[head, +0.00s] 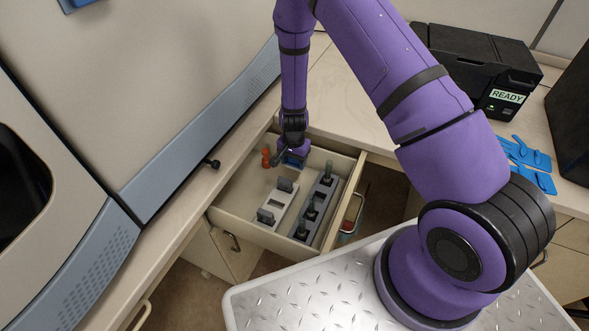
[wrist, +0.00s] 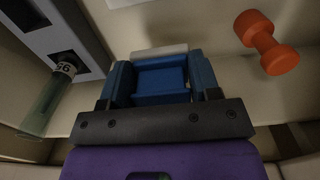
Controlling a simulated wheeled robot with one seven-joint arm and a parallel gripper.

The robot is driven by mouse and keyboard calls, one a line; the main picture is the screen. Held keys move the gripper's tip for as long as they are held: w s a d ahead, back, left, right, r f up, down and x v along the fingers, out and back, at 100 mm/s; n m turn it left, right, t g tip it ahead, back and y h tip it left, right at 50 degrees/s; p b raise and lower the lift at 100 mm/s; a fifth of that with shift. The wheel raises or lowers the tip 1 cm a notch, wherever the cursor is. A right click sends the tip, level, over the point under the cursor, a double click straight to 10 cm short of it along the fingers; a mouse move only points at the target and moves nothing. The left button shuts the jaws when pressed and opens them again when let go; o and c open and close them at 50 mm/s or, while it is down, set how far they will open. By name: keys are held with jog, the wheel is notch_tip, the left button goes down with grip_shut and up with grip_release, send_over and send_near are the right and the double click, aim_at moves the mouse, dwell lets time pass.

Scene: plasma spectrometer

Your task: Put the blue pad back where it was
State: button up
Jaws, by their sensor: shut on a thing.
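My gripper (head: 292,161) reaches down into the far end of the open drawer (head: 257,222). In the wrist view my gripper (wrist: 160,88) has blue fingers, shut on the blue pad (wrist: 160,80) between them. The pad's blue is close to that of the fingers, so its outline is hard to make out. A pale edge shows just beyond the fingertips. In the head view the gripper mostly hides the pad, and whether it touches the drawer floor cannot be told.
Blue gloves (head: 527,152) and a black READY box (head: 480,65) are on the right bench.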

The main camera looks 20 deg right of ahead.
aim_at(294, 165)
jog(key=shift+f, duration=2.4)
jog(key=o, duration=0.8)
notch_tip(294, 165, up, 12)
jog(key=shift+r, duration=0.15)
